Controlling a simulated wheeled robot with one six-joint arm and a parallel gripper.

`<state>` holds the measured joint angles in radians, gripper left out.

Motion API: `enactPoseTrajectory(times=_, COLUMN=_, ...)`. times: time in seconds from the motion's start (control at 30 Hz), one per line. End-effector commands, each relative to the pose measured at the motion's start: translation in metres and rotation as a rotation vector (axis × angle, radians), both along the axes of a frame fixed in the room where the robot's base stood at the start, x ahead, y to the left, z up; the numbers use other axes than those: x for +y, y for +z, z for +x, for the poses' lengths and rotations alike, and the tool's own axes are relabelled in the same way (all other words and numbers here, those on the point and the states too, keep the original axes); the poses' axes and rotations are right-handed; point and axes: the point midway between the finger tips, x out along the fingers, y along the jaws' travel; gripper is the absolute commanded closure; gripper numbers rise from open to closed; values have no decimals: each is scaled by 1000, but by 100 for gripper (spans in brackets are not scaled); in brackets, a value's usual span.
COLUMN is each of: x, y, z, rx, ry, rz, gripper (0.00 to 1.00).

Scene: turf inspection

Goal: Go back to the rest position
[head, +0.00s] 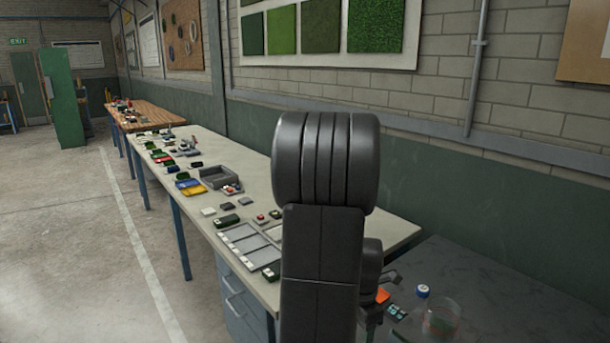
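My black arm (322,245) rises in the middle of the head view, its thick rounded joint at the top. It covers part of the workbench and the wall behind. A smaller dark part shows at the right edge of the arm, low down, and may be my wrist. I cannot make out my gripper's fingers there, nor whether they hold anything.
A long pale workbench (390,229) with trays and small parts runs along the wall to the left. A grey tray (219,178) stands on it. On the dark bench (490,295) at right are a clear bottle (440,317) and small items. The floor (70,240) at left is clear.

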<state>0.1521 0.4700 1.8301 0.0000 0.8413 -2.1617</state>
Motion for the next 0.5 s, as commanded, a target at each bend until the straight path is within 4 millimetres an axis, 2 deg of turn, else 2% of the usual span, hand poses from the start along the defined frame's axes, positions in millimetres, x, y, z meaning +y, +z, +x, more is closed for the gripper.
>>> enactPoseTrajectory(times=0.4, x=0, y=-64, z=-2, rx=4, ry=-1, rz=1, gripper=40)
enactPoseTrajectory(times=0.43, x=0, y=-67, z=-2, rx=5, ry=-1, rz=1, gripper=40)
enactPoseTrajectory(times=0.5, x=-1, y=-57, z=0, rx=-5, ry=-1, rz=-1, gripper=40)
